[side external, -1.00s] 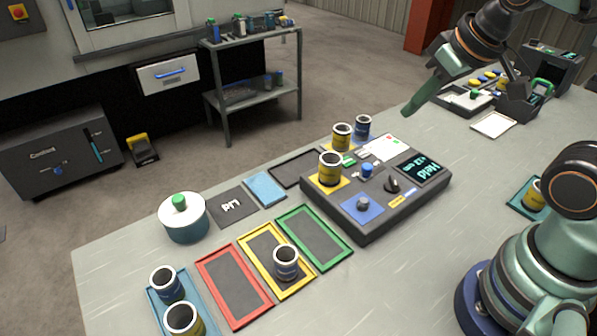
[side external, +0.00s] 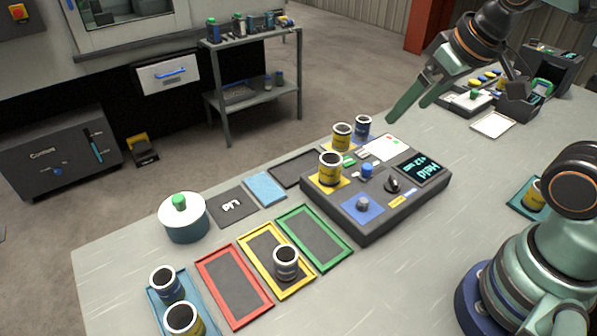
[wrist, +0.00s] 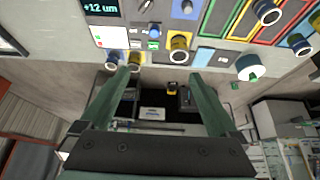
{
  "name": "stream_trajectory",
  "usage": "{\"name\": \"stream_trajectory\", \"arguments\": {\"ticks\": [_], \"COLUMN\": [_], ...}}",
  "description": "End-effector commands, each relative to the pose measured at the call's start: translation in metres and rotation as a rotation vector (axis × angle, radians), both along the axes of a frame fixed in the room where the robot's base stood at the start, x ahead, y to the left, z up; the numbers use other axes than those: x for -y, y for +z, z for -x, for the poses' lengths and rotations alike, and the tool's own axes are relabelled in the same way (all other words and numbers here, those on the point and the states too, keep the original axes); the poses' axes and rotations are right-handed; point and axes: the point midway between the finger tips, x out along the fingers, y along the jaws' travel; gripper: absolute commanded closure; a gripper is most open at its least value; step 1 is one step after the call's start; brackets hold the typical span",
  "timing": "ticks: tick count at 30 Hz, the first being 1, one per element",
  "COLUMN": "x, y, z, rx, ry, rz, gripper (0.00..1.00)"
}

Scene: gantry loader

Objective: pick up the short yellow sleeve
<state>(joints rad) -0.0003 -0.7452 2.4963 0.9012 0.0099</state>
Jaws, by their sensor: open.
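Several yellow sleeves show in the side view. One (side external: 330,170) stands upright on a yellow pad of the dark control box, and another (side external: 342,138) stands behind it beside a blue sleeve (side external: 362,127). A third (side external: 183,320) is at the lower left edge in a blue tray, and one (side external: 535,194) is partly hidden by my arm at the right. I cannot tell surely which is the short one. My gripper (side external: 407,112) is open and empty, above and right of the box. The wrist view shows two yellow sleeves (wrist: 179,47) (wrist: 135,60) beyond the fingers.
A white-lidded pot (side external: 183,225) is at the left. The right middle of the table is clear.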

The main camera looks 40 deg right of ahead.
Motion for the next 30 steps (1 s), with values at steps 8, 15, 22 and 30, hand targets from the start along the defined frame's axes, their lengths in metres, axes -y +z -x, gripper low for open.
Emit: {"name": "stream_trajectory", "arguments": {"ticks": [8,15,22,30], "x": [-0.009,-0.023,-0.038,-0.048], "y": [0.001,-0.013,-0.042,-0.067], "z": [-0.028,-0.071,-0.108,-0.126], "rx": [-0.118,-0.260,-0.352,-0.377], "ry": [-0.318,-0.805,-1.270,-1.565], "rz": [-0.157,-0.312,-0.380,-0.393], "gripper": [0.04,0.04,0.04,0.04]}}
